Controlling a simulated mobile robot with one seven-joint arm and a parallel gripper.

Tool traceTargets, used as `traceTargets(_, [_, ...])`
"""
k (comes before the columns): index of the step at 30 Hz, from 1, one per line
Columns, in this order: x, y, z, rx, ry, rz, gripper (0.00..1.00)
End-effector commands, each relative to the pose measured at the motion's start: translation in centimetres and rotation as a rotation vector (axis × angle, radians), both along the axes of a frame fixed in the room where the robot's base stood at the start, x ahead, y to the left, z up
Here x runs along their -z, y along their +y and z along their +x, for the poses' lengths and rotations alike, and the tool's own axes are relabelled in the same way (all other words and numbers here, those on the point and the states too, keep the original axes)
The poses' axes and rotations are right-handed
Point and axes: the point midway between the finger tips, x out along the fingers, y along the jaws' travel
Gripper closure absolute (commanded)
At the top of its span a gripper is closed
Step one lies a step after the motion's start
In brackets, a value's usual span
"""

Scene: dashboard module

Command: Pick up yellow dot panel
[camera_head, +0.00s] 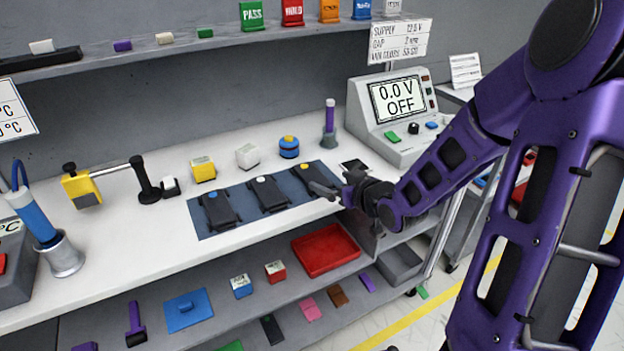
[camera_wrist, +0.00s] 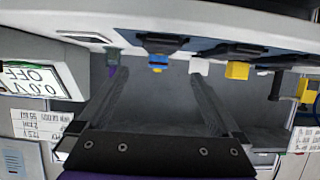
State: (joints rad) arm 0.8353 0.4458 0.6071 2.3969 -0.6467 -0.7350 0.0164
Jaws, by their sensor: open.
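The yellow dot panel (camera_head: 318,183) is a dark flat panel with a yellow dot at its far end, lying rightmost of three on a blue mat.
The blue mat (camera_head: 203,233) lies on the white bench. Behind it stand a yellow block (camera_head: 203,169), a white block (camera_head: 247,156) and a blue-yellow round object (camera_head: 289,147). A power supply (camera_head: 392,118) stands at the right. A red tray (camera_head: 325,250) is on the shelf below.

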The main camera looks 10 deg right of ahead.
Motion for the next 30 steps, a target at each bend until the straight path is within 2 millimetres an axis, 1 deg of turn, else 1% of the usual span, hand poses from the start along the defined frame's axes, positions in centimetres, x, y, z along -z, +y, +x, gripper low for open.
traceTargets(1, [0.7,0.4,1.0,-0.002,-0.001,0.003,0.00])
traceTargets(4, [1.2,0.9,2.4,-0.001,0.000,0.002,0.00])
traceTargets(6, [1.4,1.1,3.1,-0.001,-0.001,0.002,0.00])
traceTargets(10, [1.7,1.2,3.7,-0.001,0.000,0.000,0.00])
traceTargets(13, [2.3,1.5,4.4,0.000,0.001,0.003,0.00])
traceTargets(17, [3.6,2.1,6.1,-0.001,0.000,0.004,0.00])
traceTargets(21, [4.1,2.6,7.5,0.001,0.001,0.002,0.00])
traceTargets(24, [4.1,2.7,7.9,0.001,-0.001,0.001,0.00])
traceTargets(30, [4.1,2.6,7.9,0.001,0.000,0.000,0.00])
